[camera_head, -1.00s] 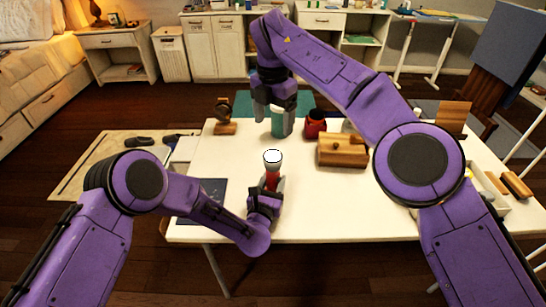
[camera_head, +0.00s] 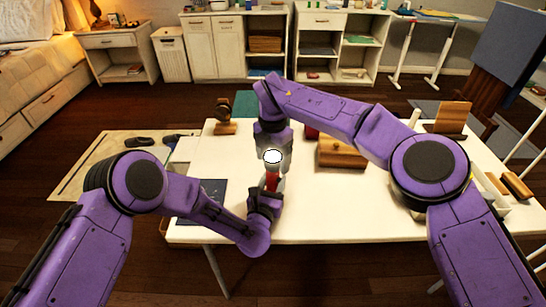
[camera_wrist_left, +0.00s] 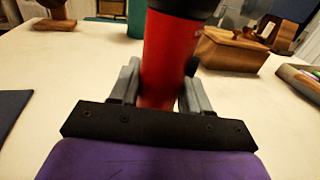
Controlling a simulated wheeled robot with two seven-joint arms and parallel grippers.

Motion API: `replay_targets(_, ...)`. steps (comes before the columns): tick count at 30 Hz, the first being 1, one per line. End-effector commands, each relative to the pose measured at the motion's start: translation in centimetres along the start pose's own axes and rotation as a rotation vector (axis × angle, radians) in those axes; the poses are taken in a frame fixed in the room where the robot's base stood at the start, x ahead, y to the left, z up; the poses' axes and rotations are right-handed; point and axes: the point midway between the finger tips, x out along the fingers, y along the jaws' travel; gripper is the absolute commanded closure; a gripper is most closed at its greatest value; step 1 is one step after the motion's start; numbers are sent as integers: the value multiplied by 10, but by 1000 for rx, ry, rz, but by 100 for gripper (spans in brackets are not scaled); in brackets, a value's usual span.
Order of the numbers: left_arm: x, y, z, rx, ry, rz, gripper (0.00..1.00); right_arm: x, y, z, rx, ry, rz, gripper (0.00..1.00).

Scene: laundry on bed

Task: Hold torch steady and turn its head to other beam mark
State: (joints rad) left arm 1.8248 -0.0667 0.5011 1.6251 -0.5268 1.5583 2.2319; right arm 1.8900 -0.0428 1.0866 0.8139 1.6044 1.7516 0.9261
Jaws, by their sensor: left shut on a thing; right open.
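The torch has a red body (camera_head: 271,181) and a pale round lens end (camera_head: 272,157) facing up; it stands upright over the table. My left gripper (camera_head: 268,188) is shut on the red body, which also shows between the grey fingers in the left wrist view (camera_wrist_left: 168,60). A black collar (camera_wrist_left: 185,6) tops the red body there. My right gripper (camera_head: 273,150) is open, its grey fingers close behind and to the sides of the torch head. I cannot tell whether they touch it. Any beam marks are too small to see.
A wooden box (camera_head: 342,152) stands right of the torch on the white table (camera_head: 335,215). A red mug (camera_head: 311,131) is partly hidden by my right arm. A teal object (camera_wrist_left: 135,18) is behind the torch. A watch on a stand (camera_head: 224,120) is at back left.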

Motion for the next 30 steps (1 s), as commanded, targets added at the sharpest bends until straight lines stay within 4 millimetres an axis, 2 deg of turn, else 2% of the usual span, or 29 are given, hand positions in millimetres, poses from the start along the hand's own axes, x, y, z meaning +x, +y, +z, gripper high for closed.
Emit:
replay_targets(1, 0, 0, 0, 0, 0, 0, 92, 0, 0, 0, 0, 0, 0, 20)
replay_targets(6, 0, 0, 0, 0, 0, 0, 92, 0, 0, 0, 0, 0, 0, 74)
replay_targets(17, 0, 0, 0, 0, 0, 0, 92, -1, 0, 0, -44, 1, 0, 75)
replay_targets(23, 0, 0, 0, 0, 0, 0, 92, 0, 0, 0, -158, 2, -1, 75)
replay_targets(30, 0, 0, 0, 0, 0, 0, 92, 0, 0, 0, -372, 2, 0, 75)
